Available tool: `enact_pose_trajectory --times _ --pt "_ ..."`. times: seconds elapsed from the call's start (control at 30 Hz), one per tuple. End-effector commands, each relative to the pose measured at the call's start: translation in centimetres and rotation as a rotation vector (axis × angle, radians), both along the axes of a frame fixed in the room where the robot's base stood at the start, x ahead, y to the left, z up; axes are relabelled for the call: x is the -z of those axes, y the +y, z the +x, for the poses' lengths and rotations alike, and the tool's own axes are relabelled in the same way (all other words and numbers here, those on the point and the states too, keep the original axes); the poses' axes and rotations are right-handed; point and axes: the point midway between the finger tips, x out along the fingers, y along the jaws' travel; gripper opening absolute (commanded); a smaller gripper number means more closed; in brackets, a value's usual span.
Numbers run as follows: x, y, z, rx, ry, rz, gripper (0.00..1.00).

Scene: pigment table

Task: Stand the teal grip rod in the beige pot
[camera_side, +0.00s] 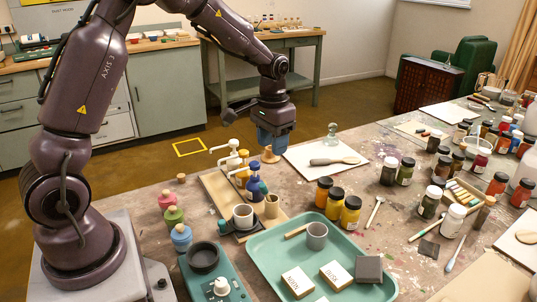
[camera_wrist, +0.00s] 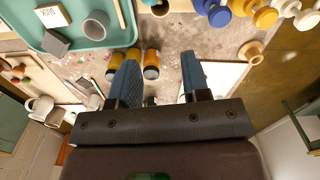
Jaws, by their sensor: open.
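A small teal piece (camera_side: 222,226), which looks like the teal grip rod, shows at the left of a dark square tray; its full shape is too small to tell. A pale beige cup (camera_side: 243,217), which looks like the beige pot, stands upright on that tray, just right of the teal piece. My gripper (camera_side: 272,150) is above the table's far left side, behind the pump bottles. Its blue fingers (camera_wrist: 160,75) are apart, with nothing between them.
A green tray (camera_side: 262,247) holds a grey cup (camera_side: 317,236), a tan stick and blocks. Pump bottles (camera_side: 254,188) stand between my gripper and the cups. Several yellow-orange jars (camera_side: 335,203) stand behind the tray. A small wooden piece (camera_wrist: 250,52) stands near my gripper.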

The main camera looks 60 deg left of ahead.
Motion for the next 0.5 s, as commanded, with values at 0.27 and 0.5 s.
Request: enact_pose_trajectory --times 0.27,0.5 --pt "-6.4 -2.9 -2.8 0.033 -0.099 0.023 0.43" --pt "-12.8 -7.1 -9.8 0.083 -0.256 0.043 0.43"
